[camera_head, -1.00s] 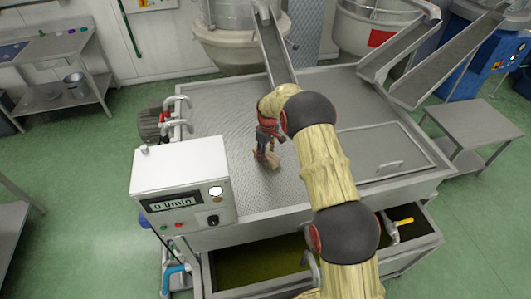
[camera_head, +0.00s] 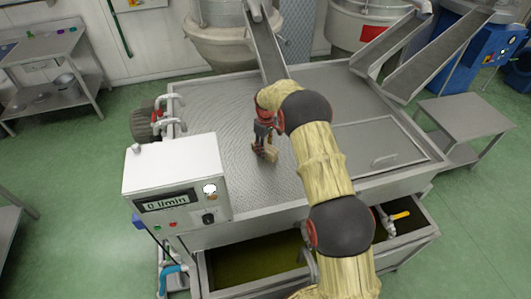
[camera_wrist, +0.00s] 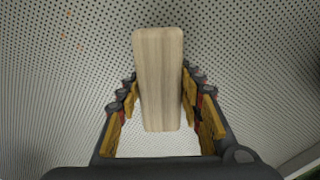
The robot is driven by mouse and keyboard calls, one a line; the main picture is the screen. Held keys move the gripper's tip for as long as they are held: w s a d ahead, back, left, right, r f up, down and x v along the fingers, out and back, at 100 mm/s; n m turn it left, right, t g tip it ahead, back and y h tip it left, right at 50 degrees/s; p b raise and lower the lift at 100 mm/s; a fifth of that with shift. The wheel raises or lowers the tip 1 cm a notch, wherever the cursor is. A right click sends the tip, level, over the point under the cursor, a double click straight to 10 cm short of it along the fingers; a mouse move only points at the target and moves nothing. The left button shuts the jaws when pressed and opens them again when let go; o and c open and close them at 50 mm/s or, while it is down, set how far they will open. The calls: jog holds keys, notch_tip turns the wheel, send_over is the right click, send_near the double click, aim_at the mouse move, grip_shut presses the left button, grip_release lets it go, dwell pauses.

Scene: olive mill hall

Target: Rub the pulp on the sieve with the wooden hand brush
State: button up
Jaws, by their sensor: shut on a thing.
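The wooden hand brush (camera_wrist: 160,75) is between the two fingers of my gripper (camera_wrist: 160,100) in the wrist view, its pale wood block seen from above. In the head view my gripper (camera_head: 264,140) is shut on the brush (camera_head: 265,152), low over the sieve (camera_head: 215,125). I cannot tell whether the bristles touch the sieve. The sieve is a grey perforated metal sheet; its holes also show in the wrist view (camera_wrist: 60,80). A few small orange specks lie on it at the upper left of the wrist view. No clear heap of pulp shows.
A white control box (camera_head: 175,185) with a display stands at the sieve's near left corner. A metal chute (camera_head: 268,50) comes down at the back. A lid with a handle (camera_head: 380,148) lies to the right. A tank with greenish liquid (camera_head: 255,262) is below the front.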

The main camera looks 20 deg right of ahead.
jog(key=shift+w, duration=0.75)
jog(key=shift+w+f+b, duration=0.15)
jog(key=shift+w+b, duration=0.45)
jog(key=shift+w, duration=0.95)
jog(key=shift+d, duration=0.1)
